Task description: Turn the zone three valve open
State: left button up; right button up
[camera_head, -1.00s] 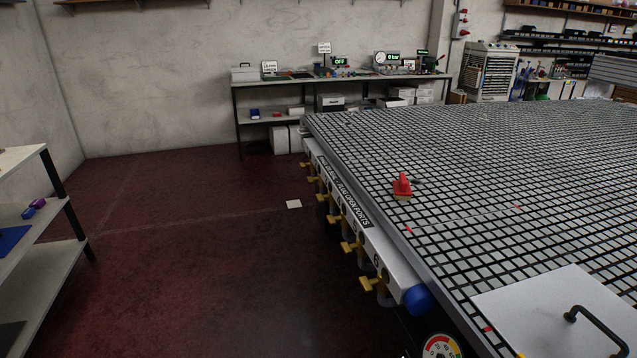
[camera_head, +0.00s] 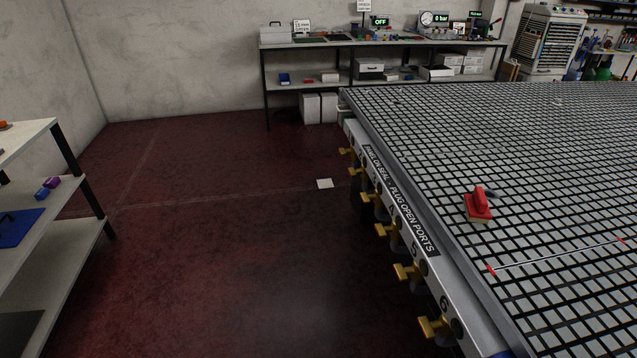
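A row of yellow valve handles runs along the left side rail (camera_head: 470,325) of the grid table, numbered on the rail. The 5 and 6 are readable at the near end; farther numbers are too small to read. Counting back from 6, the zone three valve (camera_head: 367,197) is toward the far end of the row. Its handle sticks out from the rail; I cannot tell if it is open or shut. The zone six valve (camera_head: 435,326) is nearest, with the zone five valve (camera_head: 407,271) behind it. Neither of my grippers is in view.
A red-handled block (camera_head: 478,206) sits on the grid table top (camera_head: 560,170). A shelf (camera_head: 75,225) stands at left. A bench (camera_head: 385,45) stands at the back wall.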

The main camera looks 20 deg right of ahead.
aim_at(365, 198)
jog(key=i, duration=1.1)
jog(key=z, duration=1.25)
jog(key=i, duration=0.85)
jog(key=z, duration=0.85)
